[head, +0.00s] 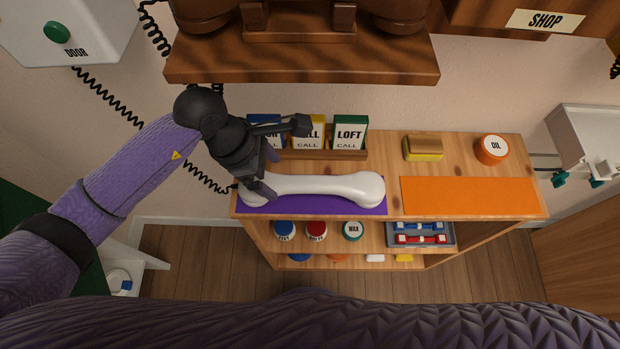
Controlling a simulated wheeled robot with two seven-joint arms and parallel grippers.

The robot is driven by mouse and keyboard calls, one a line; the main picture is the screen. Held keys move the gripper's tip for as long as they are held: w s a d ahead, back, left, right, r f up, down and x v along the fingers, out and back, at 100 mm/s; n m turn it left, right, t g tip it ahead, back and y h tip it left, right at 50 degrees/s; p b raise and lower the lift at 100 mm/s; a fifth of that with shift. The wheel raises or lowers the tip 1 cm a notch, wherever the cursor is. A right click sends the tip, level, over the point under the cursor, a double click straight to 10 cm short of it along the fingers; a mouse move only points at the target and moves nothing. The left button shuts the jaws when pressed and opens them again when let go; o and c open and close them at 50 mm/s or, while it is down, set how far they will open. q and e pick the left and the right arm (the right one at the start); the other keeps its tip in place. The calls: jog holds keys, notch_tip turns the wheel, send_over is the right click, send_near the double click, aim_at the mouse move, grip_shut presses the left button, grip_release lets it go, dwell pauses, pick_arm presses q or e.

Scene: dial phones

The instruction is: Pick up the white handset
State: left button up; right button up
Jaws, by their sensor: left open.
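The white handset (320,187) lies lengthwise on the purple mat (375,209) on the shelf top. Its two rounded ends point left and right. My left gripper (281,158) is open and empty, over the left part of the handset. One dark finger crosses in front of the handset's left end, hiding part of it; the other points right, in front of the card rack. I cannot tell whether the lower finger touches the handset. My right gripper is not in view.
Behind the handset stands a card rack (338,155) with blue, yellow and green LOFT cards. An orange mat (470,195), a yellow-brown block (423,148) and an OIL tin (491,150) are to the right. A wooden wall shelf (300,63) overhangs the back. A coiled cord (120,120) hangs left.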

aim_at(309, 181)
pick_arm(q)
jog(key=d, duration=0.5)
jog(key=shift+d+f, duration=0.2)
jog(key=b+x, duration=0.2)
jog(key=x, duration=0.2)
jog(key=shift+f+b, duration=0.3)
jog(key=shift+d+f, duration=0.1)
jog(key=shift+d, duration=0.05)
jog(key=shift+c, duration=0.6)
jog(key=c, duration=0.9)
grip_shut()
